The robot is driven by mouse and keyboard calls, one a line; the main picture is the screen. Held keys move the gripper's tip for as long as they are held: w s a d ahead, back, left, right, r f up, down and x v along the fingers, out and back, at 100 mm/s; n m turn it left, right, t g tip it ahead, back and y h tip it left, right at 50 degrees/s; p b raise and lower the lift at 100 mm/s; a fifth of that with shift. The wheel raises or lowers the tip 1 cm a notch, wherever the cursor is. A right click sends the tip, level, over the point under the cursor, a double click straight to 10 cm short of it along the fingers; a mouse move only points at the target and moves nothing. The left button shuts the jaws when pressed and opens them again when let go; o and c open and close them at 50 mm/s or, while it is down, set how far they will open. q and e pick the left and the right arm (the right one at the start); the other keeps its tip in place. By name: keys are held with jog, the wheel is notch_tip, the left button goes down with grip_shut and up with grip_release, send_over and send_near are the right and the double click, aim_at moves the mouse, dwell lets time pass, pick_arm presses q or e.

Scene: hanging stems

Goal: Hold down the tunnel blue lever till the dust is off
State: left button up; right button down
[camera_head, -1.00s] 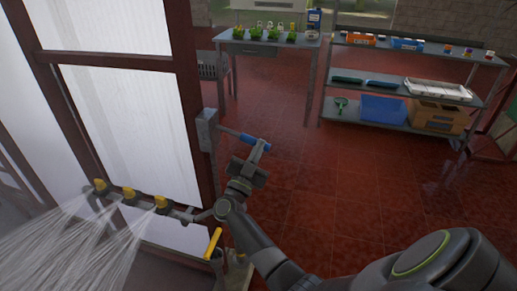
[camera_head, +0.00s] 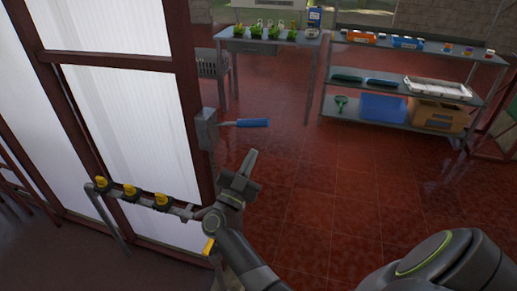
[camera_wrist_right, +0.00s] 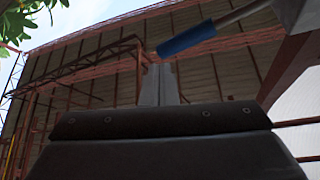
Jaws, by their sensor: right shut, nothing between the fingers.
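The blue lever (camera_head: 252,123) sticks out to the right from a grey box (camera_head: 206,129) on the dark red frame post, and is about level. It also shows in the right wrist view (camera_wrist_right: 187,40), above and to the right of the fingertips. My right gripper (camera_head: 249,160) is shut and empty, below the lever and apart from it. Its closed fingers point up in the right wrist view (camera_wrist_right: 159,70). The pipe with yellow-capped nozzles (camera_head: 161,198) at the lower left sprays no water. My left gripper is not in view.
A yellow handle (camera_head: 209,246) is partly hidden by my right arm. White translucent panels (camera_head: 132,135) fill the frame on the left. A potting table (camera_head: 267,43) and a shelf unit (camera_head: 390,89) stand at the back. The red tiled floor between is clear.

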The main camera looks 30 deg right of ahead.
jog(key=b+v, duration=0.1)
jog(key=v, duration=0.2)
jog(key=shift+s+a+f, duration=0.15)
jog(key=shift+a, duration=0.15)
